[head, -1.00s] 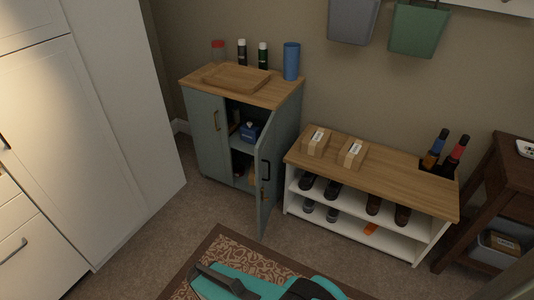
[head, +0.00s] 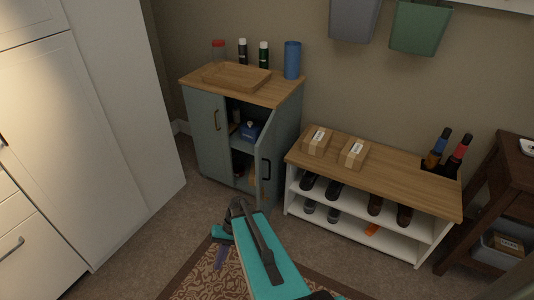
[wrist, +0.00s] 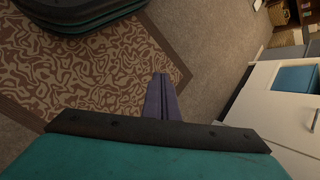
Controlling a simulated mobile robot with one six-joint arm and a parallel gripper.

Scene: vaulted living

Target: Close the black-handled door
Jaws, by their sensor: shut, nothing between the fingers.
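The black-handled door (head: 268,153) is the right door of a grey-blue cabinet (head: 204,135) in the head view. It stands open, swung out toward me, and shows its black handle (head: 265,170). The cabinet's inside shows to the left of the door. My gripper (head: 220,264) is in front of the cabinet, low over the rug, apart from the door and pointing down.
The cabinet's left door (head: 213,121) is shut. A white shoe bench (head: 368,232) with a wooden top stands to the right. Tall white cupboards (head: 105,120) are at the left. A patterned rug (head: 200,278) lies in front, with bare carpet between it and the cabinet.

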